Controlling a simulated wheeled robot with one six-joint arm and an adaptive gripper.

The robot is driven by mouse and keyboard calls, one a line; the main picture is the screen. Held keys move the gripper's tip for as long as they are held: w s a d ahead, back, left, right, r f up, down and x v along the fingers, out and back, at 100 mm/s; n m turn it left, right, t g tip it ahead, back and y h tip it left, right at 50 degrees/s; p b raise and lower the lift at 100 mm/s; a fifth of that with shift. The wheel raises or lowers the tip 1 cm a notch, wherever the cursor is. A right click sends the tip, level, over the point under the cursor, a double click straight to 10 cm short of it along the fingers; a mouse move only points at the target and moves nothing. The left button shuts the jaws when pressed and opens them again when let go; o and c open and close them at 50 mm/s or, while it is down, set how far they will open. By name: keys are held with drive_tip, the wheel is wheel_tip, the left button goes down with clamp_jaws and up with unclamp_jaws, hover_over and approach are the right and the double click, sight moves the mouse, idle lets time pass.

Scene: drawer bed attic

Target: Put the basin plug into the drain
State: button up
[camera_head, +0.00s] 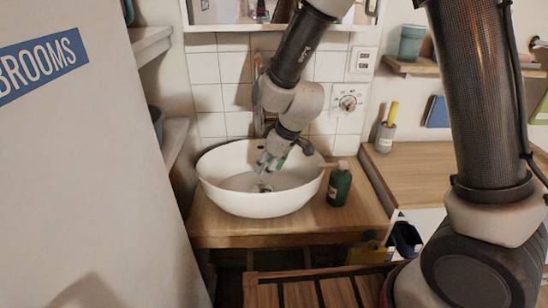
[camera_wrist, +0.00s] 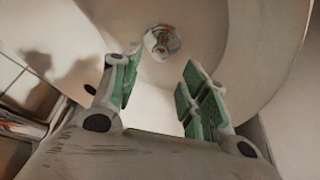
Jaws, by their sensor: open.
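The white round basin (camera_head: 222,190) stands on a wooden counter, and its inside fills much of the wrist view (camera_wrist: 255,60). The metal drain (camera_wrist: 150,42) is a round fitting at its bottom. A small shiny piece that looks like the basin plug (camera_wrist: 163,45) is at the drain; I cannot tell whether it is seated in it or resting on it. In the head view it is too small to make out. My gripper (camera_head: 266,163) points down inside the basin. In the wrist view its green-padded fingers (camera_wrist: 161,68) are apart, with nothing between them and the drain beyond their tips.
A green bottle (camera_head: 340,186) stands right of the basin on the wooden counter (camera_head: 290,232). A wooden worktop (camera_head: 430,172) with a utensil cup (camera_head: 385,137) is further right. A tall panel (camera_head: 95,180) closes the left side. A tiled wall (camera_head: 207,97) is behind the basin.

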drive_tip(key=shift+v, duration=2.35)
drive_tip(key=s+d+r+m+t+h, duration=0.1)
drive_tip(key=s+d+r+m, duration=0.15)
drive_tip(key=d+r, duration=0.45)
drive_tip(key=s+d+r+m, duration=0.25)
drive_tip(key=d+r, duration=0.35)
drive_tip(key=d, duration=0.4)
drive_tip(key=s+d+r+m+h, duration=0.1)
drive_tip(key=s+d+r+m, duration=0.1)
drive_tip(key=s+d, duration=0.5)
drive_tip(key=s+d+r+m+h, duration=0.1)
drive_tip(key=s+d+r+m, duration=0.2)
drive_tip(key=s+d, duration=0.4)
drive_tip(key=shift+s+h, duration=0.3)
drive_tip(key=shift+s, duration=0.55)
